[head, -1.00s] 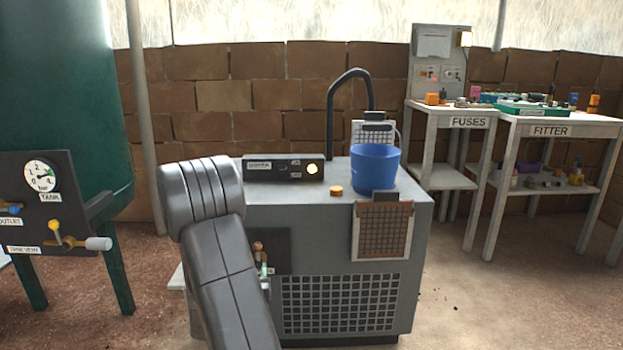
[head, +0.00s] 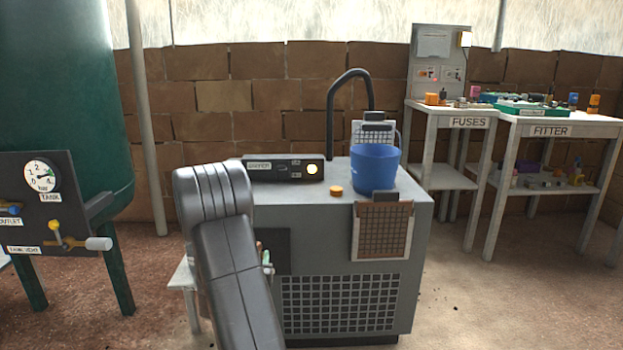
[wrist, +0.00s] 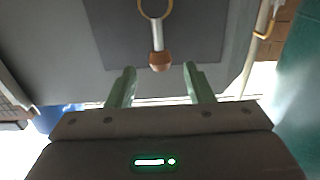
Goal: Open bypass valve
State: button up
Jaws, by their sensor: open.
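In the wrist view, a lever with a brown rounded knob (wrist: 159,61), a pale stem and a yellow ring (wrist: 155,8) stands out from a dark panel (wrist: 200,35). No label shows on it. My gripper (wrist: 160,70) is open, with a green finger on either side of the knob's end. A gap shows between the knob and each finger; I cannot tell the depth. In the head view, the dark panel (head: 278,250) is on the left front of the grey machine (head: 385,285). My arm hides most of the lever; a bit of green finger (head: 266,262) shows.
A blue bucket (head: 374,168), an orange knob (head: 336,191) and a control box (head: 283,169) are on the machine's top. A gauge panel (head: 75,212) with yellow-handled and blue-handled valves is at the left. Fuses and fitter tables (head: 560,128) stand at the right.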

jog(key=shift+w+a, duration=0.1)
jog(key=shift+w, duration=1.85)
jog(key=c, duration=0.7)
